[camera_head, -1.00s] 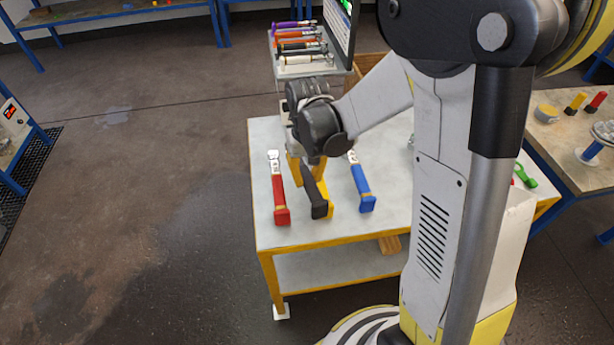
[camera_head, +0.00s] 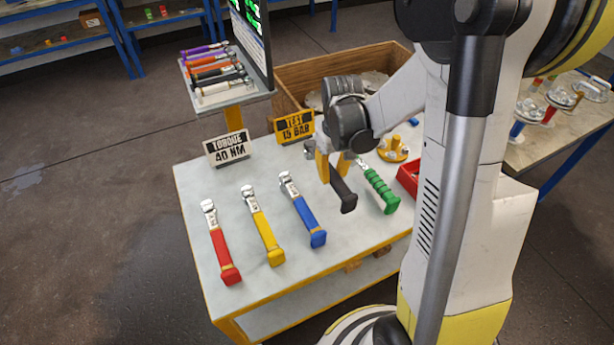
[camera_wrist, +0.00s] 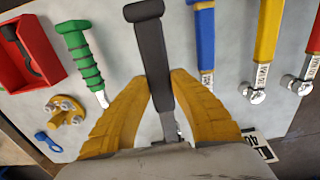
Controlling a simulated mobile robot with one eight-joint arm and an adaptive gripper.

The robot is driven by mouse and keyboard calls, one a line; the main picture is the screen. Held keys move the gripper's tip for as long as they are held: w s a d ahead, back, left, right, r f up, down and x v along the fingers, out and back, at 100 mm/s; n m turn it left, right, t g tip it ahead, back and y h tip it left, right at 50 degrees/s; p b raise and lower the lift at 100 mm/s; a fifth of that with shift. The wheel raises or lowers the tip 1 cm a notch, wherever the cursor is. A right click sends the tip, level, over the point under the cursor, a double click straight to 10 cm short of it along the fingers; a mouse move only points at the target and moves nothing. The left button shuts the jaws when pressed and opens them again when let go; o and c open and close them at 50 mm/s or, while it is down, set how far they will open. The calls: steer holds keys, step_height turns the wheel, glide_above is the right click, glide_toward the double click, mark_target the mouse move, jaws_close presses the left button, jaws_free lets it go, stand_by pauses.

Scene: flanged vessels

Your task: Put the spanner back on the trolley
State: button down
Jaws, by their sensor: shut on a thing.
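The trolley (camera_head: 300,260) has a pale top with yellow edges. My gripper (camera_head: 324,170) is over its right part, with its yellow fingers shut on a black-handled spanner (camera_head: 343,193). In the wrist view, the fingers (camera_wrist: 162,78) close on both sides of the black handle (camera_wrist: 152,45). The held spanner lies between the blue spanner (camera_head: 305,215) and the green spanner (camera_head: 381,190). I cannot tell whether it touches the top. A yellow spanner (camera_head: 263,232) and a red spanner (camera_head: 220,245) lie further left.
Signs reading "TORQUE 40 NM" (camera_head: 228,149) and "TEST 15 BAR" (camera_head: 294,127) stand at the trolley's back. A red tray (camera_wrist: 25,55) and a small yellow flanged part (camera_wrist: 66,110) are beyond the green spanner. A tool shelf (camera_head: 235,98) and screen are behind, near a wooden crate (camera_head: 300,80).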

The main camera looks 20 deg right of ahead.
steer(key=d+f+b, duration=0.1)
steer(key=f+b, duration=0.1)
steer(key=d+f+b, duration=0.1)
steer(key=f+b, duration=0.1)
steer(key=f, duration=0.1)
steer(key=s+d+f+b, duration=0.1)
steer(key=f+b, duration=0.1)
steer(key=shift+f, duration=0.35)
steer(key=shift+f+b, duration=0.45)
steer(key=shift+b, duration=0.1)
stand_by(0.3)
steer(key=c, duration=0.6)
jaws_free()
steer(key=shift+c, duration=0.2)
steer(key=shift+r, duration=0.1)
step_height(320, 180, up, 7)
steer(key=p, duration=0.5)
